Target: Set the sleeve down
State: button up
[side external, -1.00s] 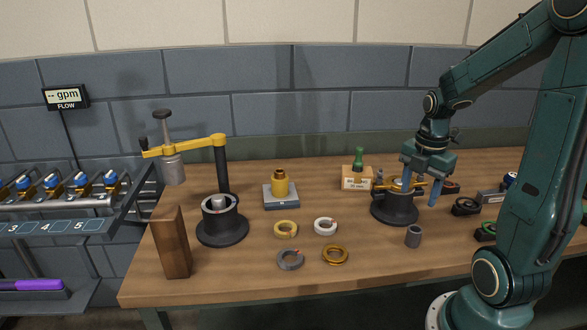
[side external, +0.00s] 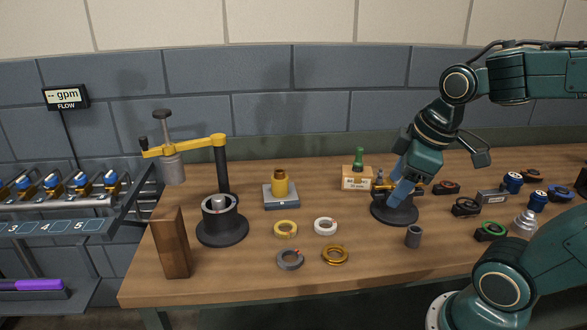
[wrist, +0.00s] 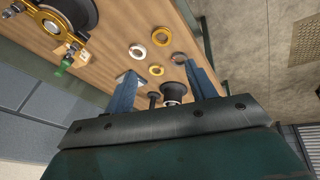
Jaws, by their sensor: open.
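I cannot pick out this cylinder in the wrist view. My gripper (side external: 396,194) is tilted, its blue fingers pointing down and left, and it overlaps the dark base in the side view. The wrist view shows the two fingers (wrist: 164,84) wide apart with nothing held between them. The dark base with its brass clamp (wrist: 60,25) shows at that view's upper left.
Four rings, including a white one (side external: 325,226) and a grey one (side external: 290,260), lie mid-bench. A press (side external: 222,222) and a wooden block (side external: 171,242) stand left. A scale (side external: 281,197) bears a brass part. Several small parts crowd the right.

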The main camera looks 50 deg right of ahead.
jog(key=shift+s+a+r+m+t+y, duration=0.15)
jog(key=shift+s+a+r+m+t, duration=0.25)
jog(key=shift+a+m, duration=0.35)
jog(key=shift+s+a+r+m+t+y, duration=0.2)
jog(key=shift+s+a+m, duration=0.3)
jog(key=shift+a+m, duration=0.25)
jog(key=shift+s+a+r+m+t+y, duration=0.25)
jog(key=shift+s+a+m, duration=0.2)
jog(key=shift+a+m, duration=0.3)
